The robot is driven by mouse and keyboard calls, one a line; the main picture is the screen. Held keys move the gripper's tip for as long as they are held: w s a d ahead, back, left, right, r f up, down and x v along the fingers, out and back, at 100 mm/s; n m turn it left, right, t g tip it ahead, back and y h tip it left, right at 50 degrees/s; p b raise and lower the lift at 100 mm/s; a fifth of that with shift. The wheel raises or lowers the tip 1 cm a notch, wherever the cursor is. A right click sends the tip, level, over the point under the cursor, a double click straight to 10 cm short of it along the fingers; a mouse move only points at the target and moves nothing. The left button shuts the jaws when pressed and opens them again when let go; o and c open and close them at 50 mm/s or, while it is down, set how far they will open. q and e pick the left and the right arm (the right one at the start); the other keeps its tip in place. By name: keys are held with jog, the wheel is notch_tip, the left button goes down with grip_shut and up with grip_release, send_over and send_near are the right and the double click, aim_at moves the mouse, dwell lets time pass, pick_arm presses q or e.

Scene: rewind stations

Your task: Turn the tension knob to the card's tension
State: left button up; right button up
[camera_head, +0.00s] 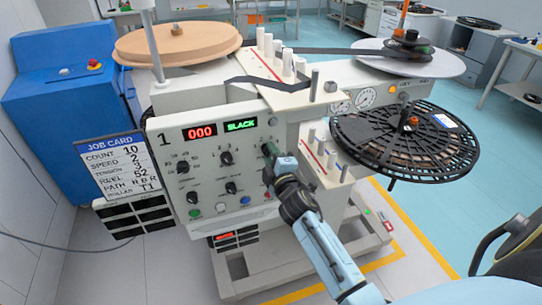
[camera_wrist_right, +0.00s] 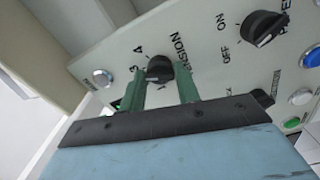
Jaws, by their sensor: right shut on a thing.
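The tension knob (camera_wrist_right: 159,69) is a small black knob with TENSION lettering beside it and the numbers 3 and 4 near it in the right wrist view. My right gripper (camera_wrist_right: 162,84) has its green fingers on either side of this knob and is shut on it. I cannot tell surely which number the knob points to. In the head view my right gripper (camera_head: 272,160) reaches the right side of the control panel (camera_head: 213,170) and hides the knob. The job card (camera_head: 118,163) at left reads tension 3. My left gripper is not in view.
The panel shows red 000 and green SLACK displays (camera_head: 240,125). Other black knobs (camera_head: 226,158) sit left of my gripper. A toggle-like knob marked ON and OFF (camera_wrist_right: 264,28) is close by in the wrist view. A black slotted reel (camera_head: 440,135) overhangs at right.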

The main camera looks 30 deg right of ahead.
jog(key=o, duration=0.9)
jog(key=shift+o, duration=0.2)
jog(key=v, duration=1.3)
jog(key=shift+s+a, duration=0.15)
